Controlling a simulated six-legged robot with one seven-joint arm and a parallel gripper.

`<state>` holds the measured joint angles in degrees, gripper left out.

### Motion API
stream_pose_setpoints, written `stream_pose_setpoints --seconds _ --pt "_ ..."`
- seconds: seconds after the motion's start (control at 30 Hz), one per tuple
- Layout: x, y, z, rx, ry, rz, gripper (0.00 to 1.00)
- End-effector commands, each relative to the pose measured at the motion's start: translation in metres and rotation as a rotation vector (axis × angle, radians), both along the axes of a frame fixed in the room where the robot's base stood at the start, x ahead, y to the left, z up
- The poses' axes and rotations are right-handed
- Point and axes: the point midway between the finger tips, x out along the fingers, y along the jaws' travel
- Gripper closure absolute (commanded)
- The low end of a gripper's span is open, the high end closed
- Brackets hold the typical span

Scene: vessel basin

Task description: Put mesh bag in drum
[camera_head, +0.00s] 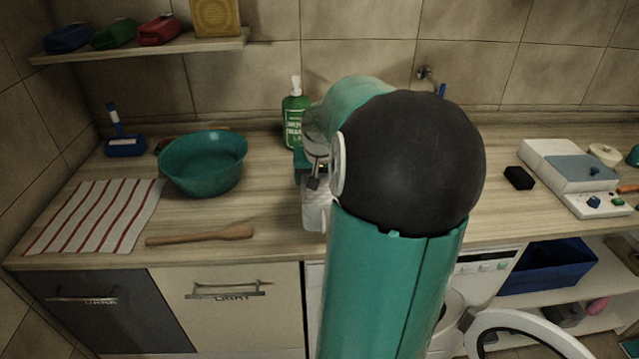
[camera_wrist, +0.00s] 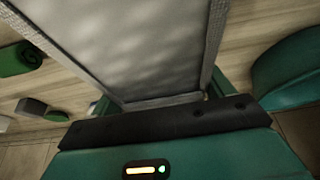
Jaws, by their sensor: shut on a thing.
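A pale mesh bag (camera_head: 315,216) hangs below my gripper (camera_head: 312,174) above the counter, partly hidden by my arm. In the wrist view the mesh bag (camera_wrist: 150,45) is a grey panel with woven, light edges, filling the middle of the picture. My gripper (camera_wrist: 160,100) is shut on its near edge. The drum opening (camera_head: 453,308) of the white washing machine is below the counter, mostly hidden behind my arm. Its round door (camera_head: 525,320) stands open to the right.
A teal bowl (camera_head: 203,165), a wooden spoon (camera_head: 200,235) and a striped towel (camera_head: 95,215) lie on the left counter. A green bottle (camera_head: 294,115) stands behind my gripper. A scale (camera_head: 565,165) and a black block (camera_head: 519,178) are at right. A blue bin (camera_head: 550,270) sits below.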

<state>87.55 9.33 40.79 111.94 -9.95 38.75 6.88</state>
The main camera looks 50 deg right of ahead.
Motion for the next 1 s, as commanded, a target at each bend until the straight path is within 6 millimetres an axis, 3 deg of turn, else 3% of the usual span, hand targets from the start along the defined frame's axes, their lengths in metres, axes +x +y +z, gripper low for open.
stream_pose_setpoints --seconds 0.23,0.7,1.0 --pt "-0.015 0.029 0.041 -0.007 -0.001 -0.002 0.51" --pt "-0.047 0.096 0.072 -0.003 -0.001 0.001 0.51" --pt "-0.054 0.109 0.078 0.0 -0.001 -0.001 0.51"
